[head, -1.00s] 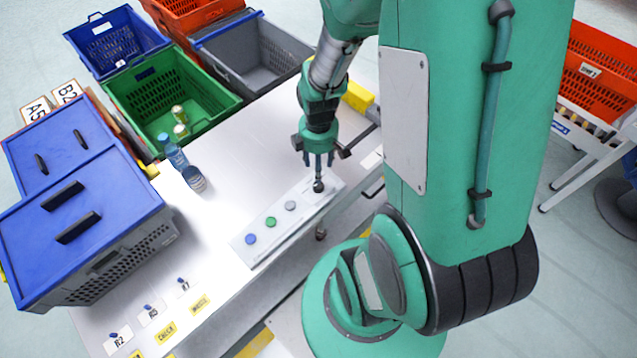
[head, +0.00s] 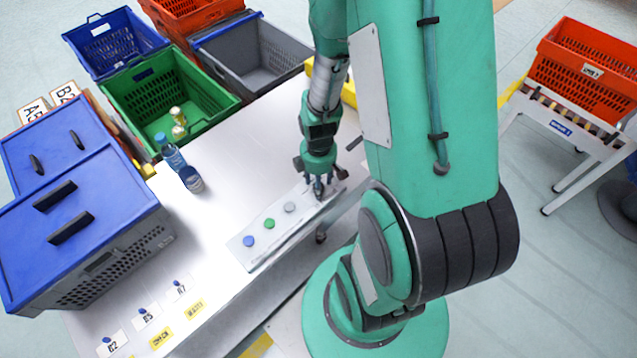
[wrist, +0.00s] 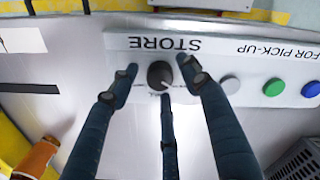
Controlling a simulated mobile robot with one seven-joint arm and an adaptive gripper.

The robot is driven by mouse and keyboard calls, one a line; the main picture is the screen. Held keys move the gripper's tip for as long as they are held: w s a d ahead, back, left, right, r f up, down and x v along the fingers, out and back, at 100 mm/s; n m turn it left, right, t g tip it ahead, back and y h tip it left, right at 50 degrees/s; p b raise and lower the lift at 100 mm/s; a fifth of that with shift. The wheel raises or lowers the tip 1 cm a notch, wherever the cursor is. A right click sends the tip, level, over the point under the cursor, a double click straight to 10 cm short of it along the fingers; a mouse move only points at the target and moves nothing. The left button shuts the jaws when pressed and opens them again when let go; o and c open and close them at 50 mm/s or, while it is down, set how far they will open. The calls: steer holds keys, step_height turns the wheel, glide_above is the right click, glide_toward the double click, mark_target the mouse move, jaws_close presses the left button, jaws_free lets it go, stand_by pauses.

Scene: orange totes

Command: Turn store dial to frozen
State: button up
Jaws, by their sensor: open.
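The store dial is a dark round knob (wrist: 160,75) under the upside-down word STORE in the wrist view. It sits on a pale panel (wrist: 232,68) and has a light pointer mark. My gripper (wrist: 160,80) is open, its dark fingers spread around the knob, one on each side and one below in the picture. I cannot tell whether any finger touches it. In the head view my gripper (head: 318,190) is over the far right end of the panel, and the knob is hidden there. Most lettering around the dial is covered or unreadable.
Grey, green and blue buttons (head: 269,224) line the panel beside the dial. Bottles (head: 172,156) stand near a green tote (head: 215,108). A blue-lidded crate (head: 100,250) is at left. The table's middle is clear. An orange bottle (wrist: 38,157) shows in the wrist view.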

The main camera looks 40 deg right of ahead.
steer(key=c, duration=1.1)
steer(key=shift+c, duration=0.2)
